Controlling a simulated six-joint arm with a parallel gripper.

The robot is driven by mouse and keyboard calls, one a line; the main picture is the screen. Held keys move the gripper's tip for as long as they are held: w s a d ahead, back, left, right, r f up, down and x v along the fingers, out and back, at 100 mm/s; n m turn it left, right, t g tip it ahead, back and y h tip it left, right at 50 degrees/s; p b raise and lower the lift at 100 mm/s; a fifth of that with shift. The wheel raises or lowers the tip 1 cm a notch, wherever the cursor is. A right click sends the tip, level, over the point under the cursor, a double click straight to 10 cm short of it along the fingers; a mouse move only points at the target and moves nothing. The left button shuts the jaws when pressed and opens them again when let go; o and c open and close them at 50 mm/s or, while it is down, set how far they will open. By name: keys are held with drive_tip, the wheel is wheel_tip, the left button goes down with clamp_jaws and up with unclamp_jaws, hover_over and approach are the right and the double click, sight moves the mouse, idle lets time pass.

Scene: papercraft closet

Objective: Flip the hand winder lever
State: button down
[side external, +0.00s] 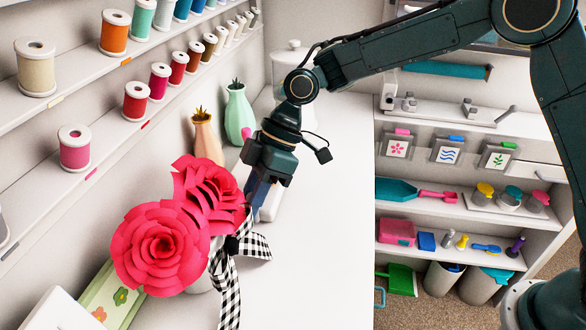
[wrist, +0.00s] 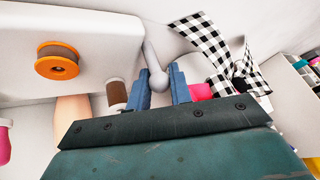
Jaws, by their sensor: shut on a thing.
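The hand winder has a white body (wrist: 105,25) that fills the upper left of the wrist view. A thin white lever with a ball knob (wrist: 157,82) comes down from it. My gripper (wrist: 159,77) has its blue fingers on either side of the knob and is shut on the lever. In the side view my gripper (side external: 261,196) points down behind the red paper roses. A small white part of the winder (side external: 271,205) shows beside the fingers there; the rest is hidden by the roses and gripper.
Red paper roses (side external: 163,250) with a black-and-white checked ribbon (side external: 230,285) stand close in front of my gripper. Peach (side external: 207,138) and mint (side external: 239,115) vases stand behind it. Thread shelves (side external: 110,75) line the left wall. The white counter (side external: 335,220) is clear to the right.

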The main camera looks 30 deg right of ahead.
drive_tip(key=c, duration=1.3)
unclamp_jaws()
drive_tip(key=v, duration=1.3)
drive_tip(key=shift+d+r, duration=0.15)
drive_tip(key=shift+r, duration=0.2)
drive_tip(key=shift+r, duration=0.1)
